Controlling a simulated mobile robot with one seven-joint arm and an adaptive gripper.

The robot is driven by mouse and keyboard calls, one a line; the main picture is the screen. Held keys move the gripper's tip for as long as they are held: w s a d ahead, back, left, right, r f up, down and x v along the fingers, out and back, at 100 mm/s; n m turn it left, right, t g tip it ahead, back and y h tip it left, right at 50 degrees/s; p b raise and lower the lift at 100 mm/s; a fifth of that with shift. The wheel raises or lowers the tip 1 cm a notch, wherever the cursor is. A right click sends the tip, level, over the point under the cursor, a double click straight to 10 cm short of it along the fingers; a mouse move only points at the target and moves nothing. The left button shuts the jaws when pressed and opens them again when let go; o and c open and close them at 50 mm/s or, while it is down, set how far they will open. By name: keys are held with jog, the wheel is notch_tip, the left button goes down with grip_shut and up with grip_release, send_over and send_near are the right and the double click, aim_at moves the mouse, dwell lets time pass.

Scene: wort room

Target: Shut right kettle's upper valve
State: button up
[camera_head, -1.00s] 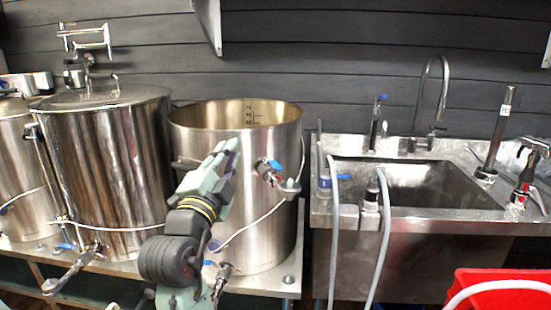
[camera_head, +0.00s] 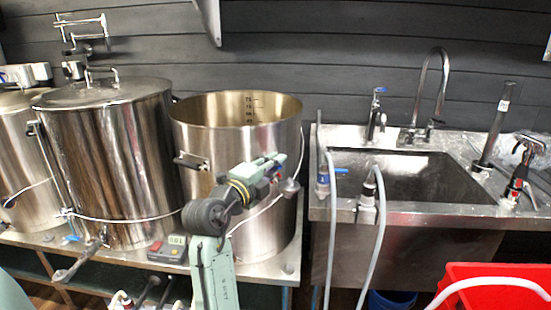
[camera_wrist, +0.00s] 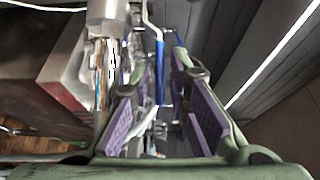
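The right kettle (camera_head: 245,120) is the tall, open steel pot at the right end of the stand. Its upper valve is mostly hidden behind my gripper (camera_head: 275,164) in the head view. The wrist view shows a silver valve fitting (camera_wrist: 104,70) and a long blue valve handle (camera_wrist: 160,68). My gripper's two purple-padded fingers stand apart, one on each side of the blue handle. A gap shows beside the handle on the right; contact on the left cannot be told.
A lidded kettle (camera_head: 105,150) stands to the left. A controller box with a display (camera_head: 168,249) sits on the stand. A steel sink (camera_head: 420,180) with upright hoses (camera_head: 333,215) lies to the right. A red crate (camera_head: 490,275) is at the lower right.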

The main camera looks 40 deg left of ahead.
jog(key=shift+w, duration=0.45)
jog(key=shift+c, duration=0.2)
grip_shut()
